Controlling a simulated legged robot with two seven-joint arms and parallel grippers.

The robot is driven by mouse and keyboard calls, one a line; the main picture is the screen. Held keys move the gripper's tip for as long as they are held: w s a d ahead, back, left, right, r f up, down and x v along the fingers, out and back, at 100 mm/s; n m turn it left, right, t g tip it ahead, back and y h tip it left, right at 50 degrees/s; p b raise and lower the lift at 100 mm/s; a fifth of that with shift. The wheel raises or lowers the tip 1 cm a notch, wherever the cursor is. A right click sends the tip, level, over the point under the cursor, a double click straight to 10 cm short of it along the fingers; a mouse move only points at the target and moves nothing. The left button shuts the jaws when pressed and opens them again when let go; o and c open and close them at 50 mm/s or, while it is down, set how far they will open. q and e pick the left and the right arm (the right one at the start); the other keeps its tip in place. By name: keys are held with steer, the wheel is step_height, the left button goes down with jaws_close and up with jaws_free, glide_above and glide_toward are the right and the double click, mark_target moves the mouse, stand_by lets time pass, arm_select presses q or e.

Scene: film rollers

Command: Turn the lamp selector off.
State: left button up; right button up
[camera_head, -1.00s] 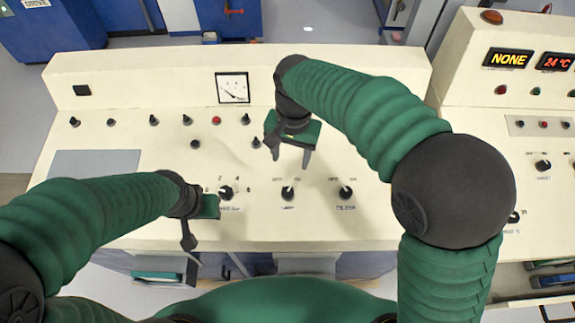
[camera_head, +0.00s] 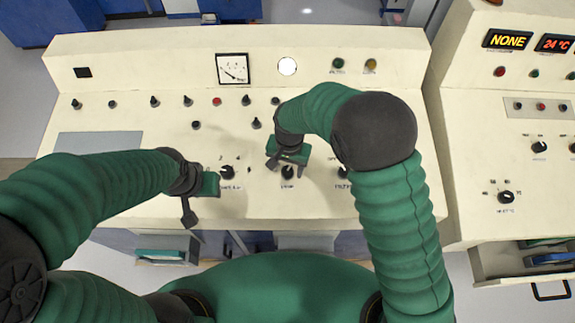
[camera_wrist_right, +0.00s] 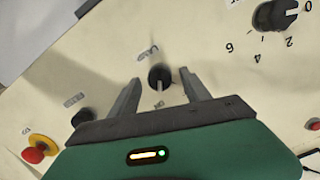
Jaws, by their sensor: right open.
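The lamp selector (camera_head: 288,173) is a small black knob with a white pointer mark, the middle of three knobs along the front of the cream console. It also shows in the right wrist view (camera_wrist_right: 159,76), between the two fingertips, with its label partly readable. My right gripper (camera_head: 287,163) is above and just behind the knob. In the wrist view its fingers (camera_wrist_right: 160,84) are spread, one on each side of the knob, with visible gaps. My left gripper (camera_head: 201,198) hangs near the front left knob; its finger opening is unclear.
A numbered black knob (camera_head: 227,172) is to the left and a third knob (camera_head: 344,172) to the right, partly beside my right arm. Several small switches (camera_head: 187,101) and a dial meter (camera_head: 233,69) are farther back. A red button (camera_wrist_right: 38,150) shows in the wrist view.

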steer(key=shift+w+f, duration=0.1)
steer(key=shift+w, duration=0.05)
steer(key=c, duration=0.4)
jaws_close()
steer(key=shift+n+p, duration=0.3)
steer(key=shift+n, duration=0.7)
steer(key=n, duration=0.3)
steer(key=shift+a+n+h+p, duration=0.15)
steer(key=shift+n+h+p, duration=0.15)
steer(key=shift+p, duration=0.1)
steer(key=n+p, duration=0.1)
steer(key=n, duration=0.5)
steer(key=shift+a+h, duration=0.15)
steer(key=shift+h, duration=0.15)
steer(key=shift+n, duration=0.3)
